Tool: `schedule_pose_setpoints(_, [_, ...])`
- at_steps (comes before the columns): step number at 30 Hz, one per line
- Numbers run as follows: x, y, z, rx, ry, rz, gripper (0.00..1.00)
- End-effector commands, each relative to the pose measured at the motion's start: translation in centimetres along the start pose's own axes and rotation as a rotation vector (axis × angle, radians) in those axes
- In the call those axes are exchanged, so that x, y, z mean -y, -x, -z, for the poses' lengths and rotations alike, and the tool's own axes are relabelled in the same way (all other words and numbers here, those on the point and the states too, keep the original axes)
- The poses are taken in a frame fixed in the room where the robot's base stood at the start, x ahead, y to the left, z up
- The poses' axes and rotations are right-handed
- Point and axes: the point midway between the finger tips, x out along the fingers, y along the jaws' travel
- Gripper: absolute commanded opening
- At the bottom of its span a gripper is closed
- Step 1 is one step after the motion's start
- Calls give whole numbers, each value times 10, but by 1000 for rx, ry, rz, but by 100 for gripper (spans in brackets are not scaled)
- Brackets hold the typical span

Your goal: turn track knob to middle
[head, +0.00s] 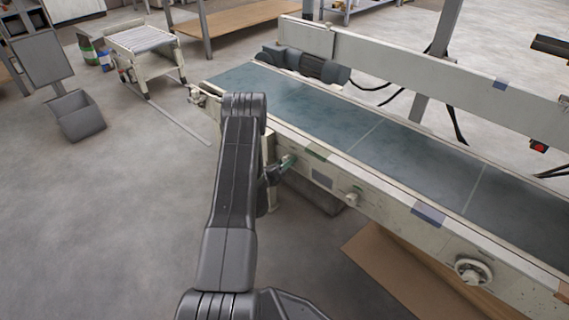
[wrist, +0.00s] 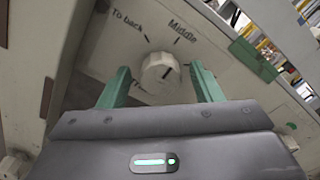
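The track knob (wrist: 160,73) is a round white knob on the cream side panel, with "To back" printed at its upper left and "Middle" at its upper right. A mark shows on its face, but I cannot tell for sure which label it points at. My gripper (wrist: 160,69) is open, with one green finger on each side of the knob and visible gaps between. In the head view my gripper (head: 284,166) is at the conveyor's side rail, where it and my arm partly hide the knob area.
The conveyor (head: 380,140) with its blue-grey belt runs across the right. Another small knob (head: 353,198) and a round handwheel (head: 472,270) sit further right on the rail. A brown board (head: 400,275) lies below. The floor at left is clear, with a grey bin (head: 77,116) beyond.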

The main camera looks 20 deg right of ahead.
Motion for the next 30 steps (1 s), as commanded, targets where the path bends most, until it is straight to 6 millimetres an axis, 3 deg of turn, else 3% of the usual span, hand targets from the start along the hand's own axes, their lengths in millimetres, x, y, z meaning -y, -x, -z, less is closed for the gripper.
schedule_pose_setpoints(7, [0,1,0,0,0,0,59])
schedule_pose_setpoints(11, [0,12,-1,0,0,-2,59])
schedule_pose_setpoints(24, [0,108,-3,3,2,-5,59])
schedule_pose_setpoints(30, [0,132,-1,1,1,-2,59])
